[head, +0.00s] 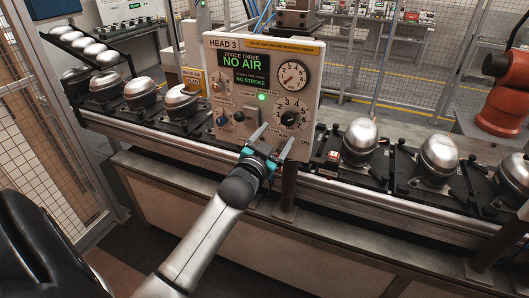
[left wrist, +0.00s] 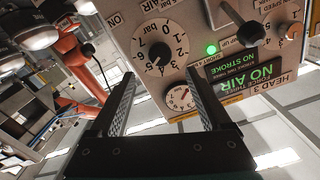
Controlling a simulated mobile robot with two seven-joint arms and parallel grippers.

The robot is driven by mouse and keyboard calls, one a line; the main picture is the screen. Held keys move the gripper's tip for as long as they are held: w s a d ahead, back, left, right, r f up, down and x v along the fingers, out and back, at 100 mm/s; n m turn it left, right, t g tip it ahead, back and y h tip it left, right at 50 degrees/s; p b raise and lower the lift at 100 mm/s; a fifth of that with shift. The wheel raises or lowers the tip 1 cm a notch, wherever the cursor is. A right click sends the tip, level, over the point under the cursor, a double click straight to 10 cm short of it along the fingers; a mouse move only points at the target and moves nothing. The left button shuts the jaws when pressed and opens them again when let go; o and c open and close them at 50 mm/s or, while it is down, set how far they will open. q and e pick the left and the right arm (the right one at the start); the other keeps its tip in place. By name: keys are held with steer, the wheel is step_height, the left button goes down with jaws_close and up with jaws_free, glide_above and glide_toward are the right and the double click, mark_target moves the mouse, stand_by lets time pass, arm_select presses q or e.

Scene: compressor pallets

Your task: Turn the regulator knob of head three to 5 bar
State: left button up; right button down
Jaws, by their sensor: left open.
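The white HEAD 3 panel (head: 226,92) stands upright over the conveyor. Its regulator knob (head: 290,118) is black on a round numbered dial at the lower right of the panel. In the left wrist view the panel is upside down, and the knob (left wrist: 158,55) shows just beyond and between the fingertips, not touched. I cannot read its setting surely. My left gripper (head: 271,140) is open and empty, in front of the panel, below and left of the knob. The open fingers (left wrist: 161,74) also show in the left wrist view. My right gripper is out of view.
The panel has a round gauge (head: 293,75), a lit green lamp (head: 262,97), a NO AIR display (head: 243,64) and a black lever (head: 239,116) left of the knob. Silver compressors (head: 360,138) stand on the line at both sides. An orange robot (head: 503,100) is at far right.

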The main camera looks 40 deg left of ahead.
arm_select(q)
steer(key=v, duration=0.7)
steer(key=shift+f, duration=0.15)
stand_by(0.3)
steer(key=s+d+f+g+h+b, duration=0.1)
steer(key=s+d+f+g+b, duration=0.15)
steer(key=f, duration=1.15)
steer(key=s+d+f+g+h+b, duration=0.1)
steer(key=s+d+f+g+b, duration=0.2)
steer(key=f, duration=1)
steer(key=s+d+f+g+h+b, duration=0.1)
steer(key=s+f+g+b, duration=0.2)
steer(key=f, duration=1.1)
steer(key=s+d+f+g+b, duration=0.3)
steer(key=s+f+g, duration=0.1)
steer(key=s+f, duration=0.9)
steer(key=s+d+f+m+g+h+b, duration=0.1)
steer(key=s+d+f+g+b, duration=0.3)
steer(key=s+f, duration=0.9)
steer(key=s, duration=0.6)
steer(key=shift+s+f, duration=0.2)
steer(key=shift+f, duration=0.15)
